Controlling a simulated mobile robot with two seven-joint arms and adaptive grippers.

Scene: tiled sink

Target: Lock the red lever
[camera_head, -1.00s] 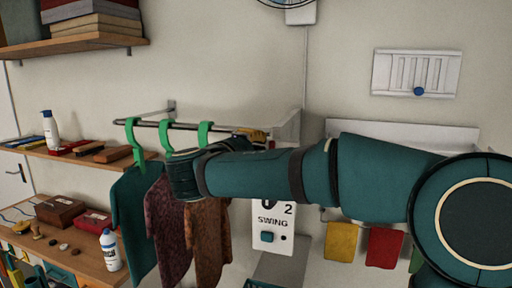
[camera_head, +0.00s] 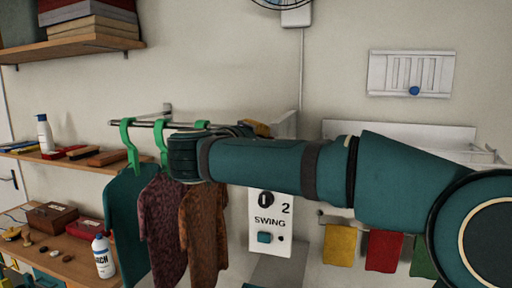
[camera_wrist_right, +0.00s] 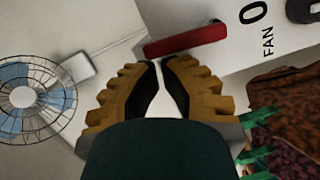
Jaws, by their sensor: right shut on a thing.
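The red lever (camera_wrist_right: 185,41) is a short red bar at the edge of a white box (camera_wrist_right: 236,48) marked "0" and "FAN" in the right wrist view. My right gripper (camera_wrist_right: 164,62) has yellow toothed fingers with dark inner pads. Its fingertips meet the lever's lower edge and are shut on it, with a narrow gap showing between the pads. In the head view a bit of a yellow finger (camera_head: 257,128) shows beside the white box (camera_head: 285,125). My teal right arm hides the lever there. My left gripper is out of view.
Green hangers (camera_head: 128,140) with clothes (camera_head: 203,230) hang from a rail close to my right wrist. A wire fan (camera_wrist_right: 24,97) is on the wall. A "SWING" panel (camera_head: 270,222) is below my forearm. Shelves with boxes and bottles (camera_head: 104,257) stand at left.

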